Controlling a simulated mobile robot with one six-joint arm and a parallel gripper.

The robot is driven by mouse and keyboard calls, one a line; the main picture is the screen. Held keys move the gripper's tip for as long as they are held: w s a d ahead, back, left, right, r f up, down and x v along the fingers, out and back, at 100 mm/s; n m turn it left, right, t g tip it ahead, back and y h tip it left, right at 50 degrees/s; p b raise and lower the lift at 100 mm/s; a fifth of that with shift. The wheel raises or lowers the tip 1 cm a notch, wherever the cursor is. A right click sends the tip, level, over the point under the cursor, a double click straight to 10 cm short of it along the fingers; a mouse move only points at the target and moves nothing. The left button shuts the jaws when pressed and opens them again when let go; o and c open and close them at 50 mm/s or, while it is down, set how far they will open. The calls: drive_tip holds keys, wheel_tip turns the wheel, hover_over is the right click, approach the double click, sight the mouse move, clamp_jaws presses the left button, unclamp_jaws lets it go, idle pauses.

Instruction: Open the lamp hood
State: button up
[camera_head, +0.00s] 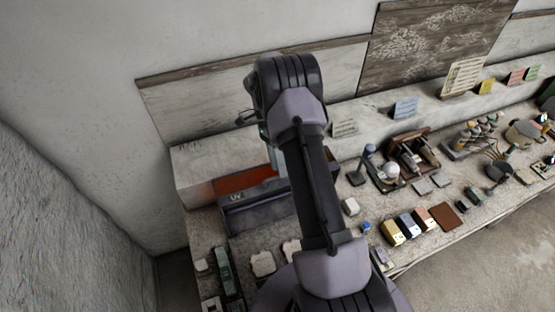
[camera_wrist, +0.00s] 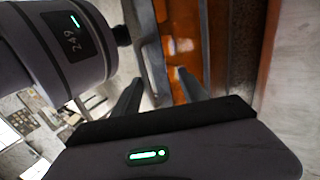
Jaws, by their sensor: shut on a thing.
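The UV lamp box (camera_head: 262,204) is a dark grey case with "UV" on its front, at the left end of the bench. Its hood (camera_head: 245,183) shows an orange-red panel on top; my arm covers its right part. In the wrist view the hood's orange panel (camera_wrist: 178,45) and a grey edge bar (camera_wrist: 150,50) are close up. My gripper (camera_wrist: 158,82) has one finger on each side of that grey bar and is shut on it. In the head view my arm hides the fingertips. How far the hood is raised I cannot tell.
A pale block (camera_head: 190,172) stands behind and left of the box. Small blocks and stones lie along the bench's front. To the right are a wooden stand (camera_head: 412,155) with a white sphere (camera_head: 391,171) and coloured boxes (camera_head: 407,225). A wall rises behind.

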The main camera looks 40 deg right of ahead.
drive_tip(key=p+v, duration=0.2)
drive_tip(key=v, duration=1)
drive_tip(key=shift+c, duration=0.4)
